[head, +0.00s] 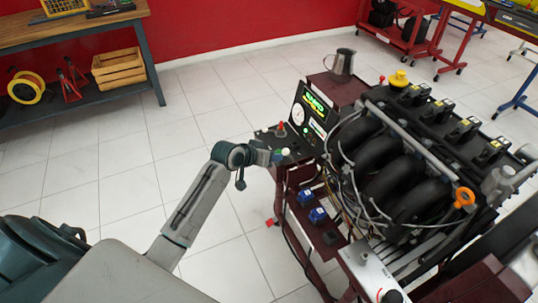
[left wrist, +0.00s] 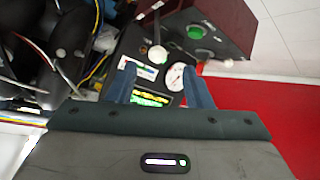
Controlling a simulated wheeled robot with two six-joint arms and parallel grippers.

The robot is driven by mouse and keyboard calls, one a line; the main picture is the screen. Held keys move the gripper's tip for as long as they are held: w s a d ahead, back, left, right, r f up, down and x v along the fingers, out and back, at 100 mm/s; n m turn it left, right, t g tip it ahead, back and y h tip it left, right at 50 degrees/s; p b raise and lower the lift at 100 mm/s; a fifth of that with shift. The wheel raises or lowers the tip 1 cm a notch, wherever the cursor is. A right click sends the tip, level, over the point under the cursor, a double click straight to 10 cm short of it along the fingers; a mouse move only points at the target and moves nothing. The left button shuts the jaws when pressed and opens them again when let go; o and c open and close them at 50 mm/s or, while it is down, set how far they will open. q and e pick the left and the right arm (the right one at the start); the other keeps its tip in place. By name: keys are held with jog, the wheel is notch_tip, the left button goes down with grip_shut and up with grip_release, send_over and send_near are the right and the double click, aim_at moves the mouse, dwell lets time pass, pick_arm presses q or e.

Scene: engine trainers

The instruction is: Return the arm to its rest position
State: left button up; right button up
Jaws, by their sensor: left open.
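My left arm reaches from the lower left to the control panel of the engine trainer (head: 385,165) in the head view. My left gripper (head: 278,156) is beside the panel's near left corner, close to a white knob and a red-topped switch (head: 281,128). In the left wrist view the two fingers of the left gripper (left wrist: 159,75) are apart, with nothing held between them. Beyond them show a green lit display (left wrist: 150,98), a round white gauge (left wrist: 176,76) and a green button (left wrist: 195,31). Whether the fingers touch the panel cannot be told. My right gripper is not in view.
A metal jug (head: 341,66) stands on the trainer's back corner. Black hoses and cables run along the engine. A workbench (head: 75,35) with a wooden crate (head: 118,68) stands at the back left. The tiled floor (head: 120,180) left of the trainer is clear.

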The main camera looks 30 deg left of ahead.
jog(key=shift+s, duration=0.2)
pick_arm(q)
jog(key=s+a+f+g+y, duration=0.1)
jog(key=s+f, duration=0.4)
jog(key=f, duration=0.5)
jog(key=s+a+f+n+g+y, duration=0.15)
jog(key=s+f, duration=0.35)
jog(key=f, duration=0.6)
jog(key=s+a+f+g, duration=0.15)
jog(key=s+f, duration=0.35)
jog(key=f, duration=0.5)
jog(key=s+d+f+g, duration=0.1)
jog(key=s+f, duration=0.6)
jog(key=s, duration=0.6)
jog(key=s+d+f+m+g+y, duration=0.1)
jog(key=s+f+g, duration=0.1)
jog(key=s+f, duration=0.5)
jog(key=s+f+m+g, duration=0.1)
jog(key=s+f, duration=0.6)
jog(key=s, duration=1.1)
jog(key=shift+s+d+g, duration=0.3)
jog(key=shift+d+g, duration=0.1)
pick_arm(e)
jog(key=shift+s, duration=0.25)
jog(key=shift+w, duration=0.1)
